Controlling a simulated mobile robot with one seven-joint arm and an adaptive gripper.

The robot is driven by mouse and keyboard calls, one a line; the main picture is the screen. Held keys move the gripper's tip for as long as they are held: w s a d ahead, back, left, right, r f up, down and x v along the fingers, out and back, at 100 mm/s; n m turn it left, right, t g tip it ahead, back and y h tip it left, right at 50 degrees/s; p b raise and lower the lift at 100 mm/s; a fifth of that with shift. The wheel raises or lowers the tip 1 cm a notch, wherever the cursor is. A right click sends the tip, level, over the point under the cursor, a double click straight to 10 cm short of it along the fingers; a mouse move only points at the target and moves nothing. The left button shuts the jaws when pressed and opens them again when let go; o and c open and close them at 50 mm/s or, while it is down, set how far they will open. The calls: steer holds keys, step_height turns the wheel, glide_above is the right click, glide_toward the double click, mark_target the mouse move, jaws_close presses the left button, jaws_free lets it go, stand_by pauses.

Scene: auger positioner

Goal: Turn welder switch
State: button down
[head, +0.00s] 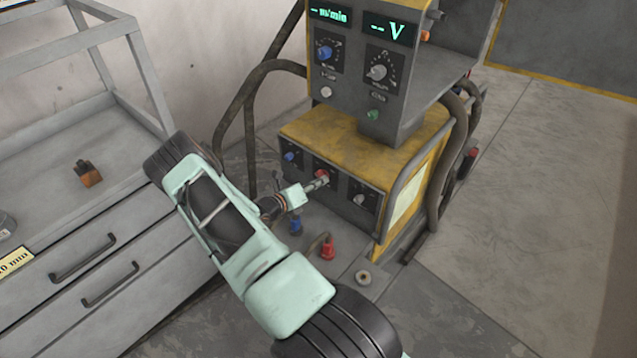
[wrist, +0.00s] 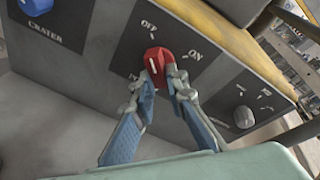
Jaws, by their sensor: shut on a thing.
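The welder (head: 360,150) is a yellow and dark grey machine with a front panel. Its red switch (wrist: 157,60) is a round knob with a white pointer line, beside OFF and ON labels in the wrist view. It also shows small in the head view (head: 322,173), partly hidden by my gripper. My gripper (wrist: 160,78) has its two fingers closed around the lower part of the red knob. In the head view my gripper (head: 318,183) reaches the lower panel from the left. The pointer line's exact setting is hard to tell.
A blue CRATER knob (wrist: 38,5) is left of the switch and a grey knob (wrist: 244,117) is right. Cables (head: 245,110) run along the welder's left side. Red (head: 328,248) and blue (head: 295,226) connectors are below the panel. A grey drawer cabinet (head: 105,265) stands at the left.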

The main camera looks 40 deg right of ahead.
steer(key=shift+m, duration=0.3)
steer(key=shift+w+f+m+t+h, duration=0.25)
steer(key=shift+m+t, duration=0.6)
steer(key=shift+m, duration=1.5)
steer(key=shift+w+m+t+h, duration=0.1)
steer(key=shift+m+t+h, duration=0.25)
steer(key=shift+m+t, duration=1.25)
steer(key=shift+w+f+m+t+h, duration=0.15)
steer(key=shift+m+h, duration=0.15)
steer(key=shift+m, duration=2.75)
steer(key=shift+r, duration=0.1)
steer(key=c, duration=1.9)
jaws_free()
steer(key=shift+c, duration=0.2)
